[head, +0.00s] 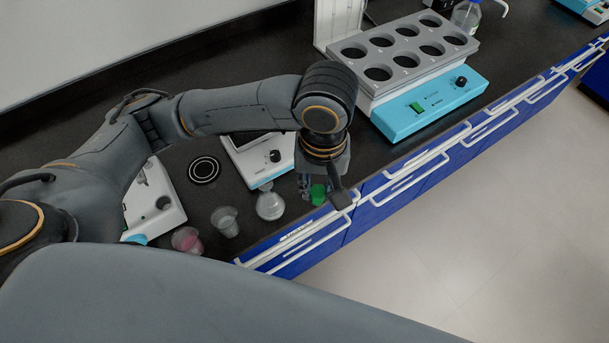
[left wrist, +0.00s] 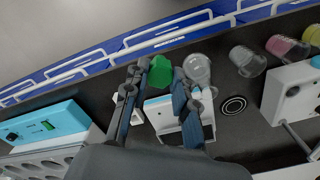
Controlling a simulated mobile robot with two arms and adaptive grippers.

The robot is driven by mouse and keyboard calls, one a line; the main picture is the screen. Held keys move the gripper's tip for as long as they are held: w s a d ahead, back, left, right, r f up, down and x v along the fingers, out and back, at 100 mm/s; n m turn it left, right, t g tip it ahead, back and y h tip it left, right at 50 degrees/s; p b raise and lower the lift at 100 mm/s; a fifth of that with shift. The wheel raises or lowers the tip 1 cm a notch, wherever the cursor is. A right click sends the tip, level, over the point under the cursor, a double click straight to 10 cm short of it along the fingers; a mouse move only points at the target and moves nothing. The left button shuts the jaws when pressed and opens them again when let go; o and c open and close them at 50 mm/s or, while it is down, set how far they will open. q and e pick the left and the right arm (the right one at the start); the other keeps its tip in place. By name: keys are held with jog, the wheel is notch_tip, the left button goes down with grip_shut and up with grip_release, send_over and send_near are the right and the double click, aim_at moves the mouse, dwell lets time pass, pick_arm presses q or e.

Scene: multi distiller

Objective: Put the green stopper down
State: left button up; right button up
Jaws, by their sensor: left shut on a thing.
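The green stopper (head: 318,195) is at the fingertips of my left gripper (head: 311,187), near the front edge of the dark bench. In the left wrist view the green stopper (left wrist: 160,72) sits between the two fingers of my left gripper (left wrist: 163,75), which is shut on it. Part of the stopper is hidden by the fingers in the head view. Whether its bottom touches the bench is not clear. My right gripper is not in view.
A clear round flask (head: 270,204) stands just left of the gripper. Two cups, one clear (head: 225,221) and one with pink contents (head: 187,240), stand farther left. A white device (head: 262,158) is behind. A blue-based multi-hole heater (head: 430,105) is at right.

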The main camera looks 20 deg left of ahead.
pick_arm(q)
jog(key=d+n, duration=0.1)
jog(key=d, duration=0.3)
jog(key=w+a+f, duration=0.2)
jog(key=w+f, duration=0.1)
jog(key=f, duration=0.1)
jog(key=w+a+f+p, duration=0.1)
jog(key=w+a+f, duration=0.2)
jog(key=w+f, duration=0.1)
jog(key=w+a+f, duration=0.3)
jog(key=shift+w+a+f, duration=0.15)
jog(key=shift+f, duration=0.25)
jog(key=shift+f+p, duration=0.3)
jog(key=shift+f, duration=0.2)
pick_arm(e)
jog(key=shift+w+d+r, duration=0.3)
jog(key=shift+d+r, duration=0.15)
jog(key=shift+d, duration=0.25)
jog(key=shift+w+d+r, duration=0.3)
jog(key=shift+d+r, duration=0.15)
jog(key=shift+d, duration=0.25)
pick_arm(q)
jog(key=o, duration=0.7)
jog(key=shift+f, duration=0.15)
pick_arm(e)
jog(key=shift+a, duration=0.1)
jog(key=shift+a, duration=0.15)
